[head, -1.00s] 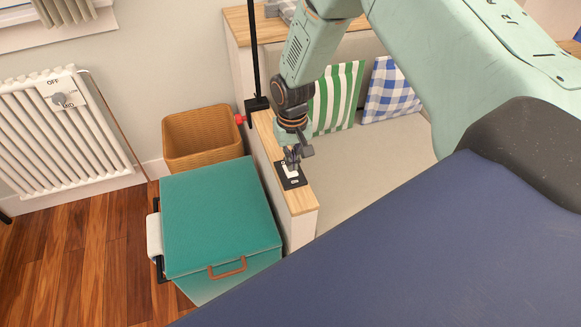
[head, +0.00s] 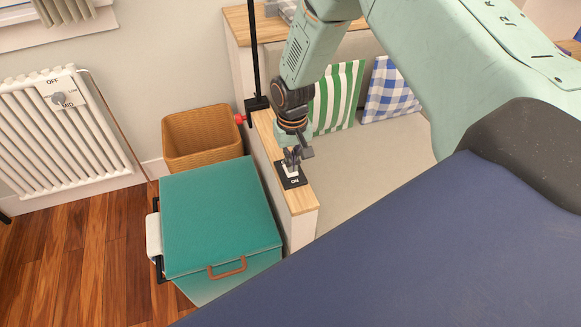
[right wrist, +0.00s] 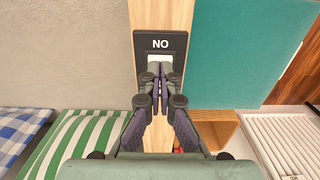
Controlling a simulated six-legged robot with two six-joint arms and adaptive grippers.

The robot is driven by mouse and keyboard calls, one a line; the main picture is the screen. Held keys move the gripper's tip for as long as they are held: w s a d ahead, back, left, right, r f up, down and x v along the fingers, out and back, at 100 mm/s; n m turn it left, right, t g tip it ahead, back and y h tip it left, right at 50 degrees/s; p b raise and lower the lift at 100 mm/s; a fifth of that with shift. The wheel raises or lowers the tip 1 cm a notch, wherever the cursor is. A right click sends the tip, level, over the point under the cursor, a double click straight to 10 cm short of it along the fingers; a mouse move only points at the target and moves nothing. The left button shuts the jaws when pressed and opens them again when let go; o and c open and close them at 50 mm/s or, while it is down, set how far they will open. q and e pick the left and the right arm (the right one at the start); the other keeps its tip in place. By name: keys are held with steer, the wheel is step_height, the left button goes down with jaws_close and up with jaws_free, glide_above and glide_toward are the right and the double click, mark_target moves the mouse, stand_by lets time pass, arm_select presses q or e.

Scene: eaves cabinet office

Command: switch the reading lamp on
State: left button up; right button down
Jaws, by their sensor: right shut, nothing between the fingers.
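A black switch plate (head: 296,182) with a white rocker lies on the wooden ledge (head: 302,201). In the right wrist view the plate (right wrist: 141,42) carries a label that reads "NO" from this side, and the white rocker (right wrist: 160,57) shows just beyond my fingertips. My right gripper (head: 291,165) is shut and empty, pointing down at the rocker. Its fingertips (right wrist: 159,71) overlap the rocker's near part; whether they press on it I cannot tell. A black pole (head: 254,50), perhaps the lamp's, is clamped at the ledge; no lamp head shows. My left gripper is out of view.
A teal-lidded box (head: 217,215) stands left of the ledge, with a wicker basket (head: 202,137) behind it. A red knob (head: 240,119) sticks out by the pole's clamp. A radiator (head: 70,135) is at far left.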

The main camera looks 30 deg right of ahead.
steer(key=shift+f+b, duration=0.4)
steer(key=shift+f, duration=0.3)
stand_by(0.4)
steer(key=shift+r, duration=0.15)
step_height(320, 180, up, 7)
steer(key=p, duration=0.7)
steer(key=shift+w, duration=0.1)
stand_by(0.5)
steer(key=shift+w+a+f+t, duration=0.3)
steer(key=shift+w+f+t, duration=0.1)
steer(key=shift+w+t, duration=0.25)
steer(key=shift+s+a+f+t, duration=0.45)
steer(key=shift+s+a+f, duration=0.1)
steer(key=shift+s+a, duration=0.05)
steer(key=s+a+f+n+g, duration=0.1)
steer(key=s+a, duration=0.2)
steer(key=s, duration=1.3)
steer(key=s+a+f+n+g, duration=0.1)
steer(key=s+a+f, duration=0.1)
steer(key=s, duration=1.4)
steer(key=shift+a+f, duration=0.3)
steer(key=shift+a, duration=0.35)
